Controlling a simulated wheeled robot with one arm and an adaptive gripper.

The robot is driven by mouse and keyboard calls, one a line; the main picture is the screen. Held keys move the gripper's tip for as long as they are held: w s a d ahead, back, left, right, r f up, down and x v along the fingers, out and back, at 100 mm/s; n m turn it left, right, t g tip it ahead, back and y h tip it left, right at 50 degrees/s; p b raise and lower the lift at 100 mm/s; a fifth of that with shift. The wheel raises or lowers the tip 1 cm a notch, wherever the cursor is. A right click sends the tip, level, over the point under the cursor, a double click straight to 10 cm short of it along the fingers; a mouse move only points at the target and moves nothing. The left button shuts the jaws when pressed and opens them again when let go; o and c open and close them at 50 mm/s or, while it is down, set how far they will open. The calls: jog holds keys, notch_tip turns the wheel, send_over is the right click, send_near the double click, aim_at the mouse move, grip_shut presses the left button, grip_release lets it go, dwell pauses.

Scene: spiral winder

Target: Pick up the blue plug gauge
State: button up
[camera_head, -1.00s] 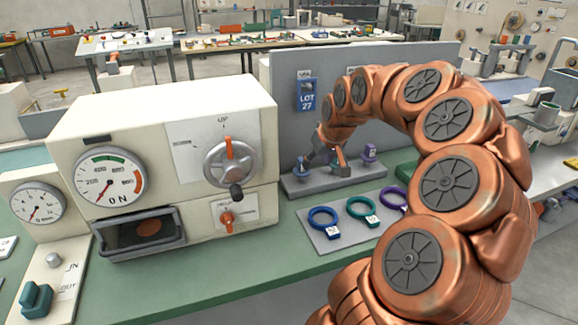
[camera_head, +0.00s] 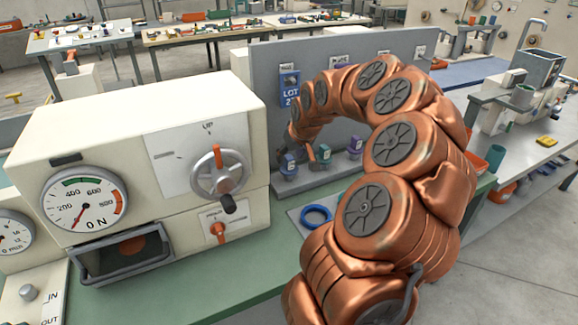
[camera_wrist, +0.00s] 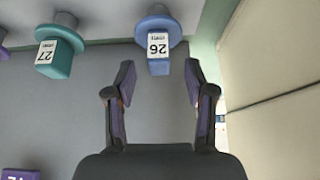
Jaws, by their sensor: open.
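The blue plug gauge (camera_head: 289,164) stands on a grey rack against the upright panel in the head view. In the wrist view the blue plug gauge (camera_wrist: 158,42), a block labelled 26 on a round flange, is at top centre. My gripper (camera_wrist: 159,75) is open, with its two fingers apart and nothing between them. The blue gauge lies just beyond the fingertips, in line with the gap. In the head view my arm curves down to the rack and the fingers are largely hidden.
A teal plug gauge (camera_wrist: 56,56) labelled 27 stands left of the blue one, and a purple plug gauge (camera_head: 355,147) stands farther along the rack. A blue ring gauge (camera_head: 317,214) lies on a grey plate in front. The cream machine (camera_head: 130,140) is at left.

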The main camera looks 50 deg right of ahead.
aim_at(290, 158)
jog(key=shift+p+x, duration=0.45)
jog(key=shift+x, duration=1.25)
jog(key=shift+s, duration=0.1)
jog(key=shift+c, duration=0.3)
grip_shut()
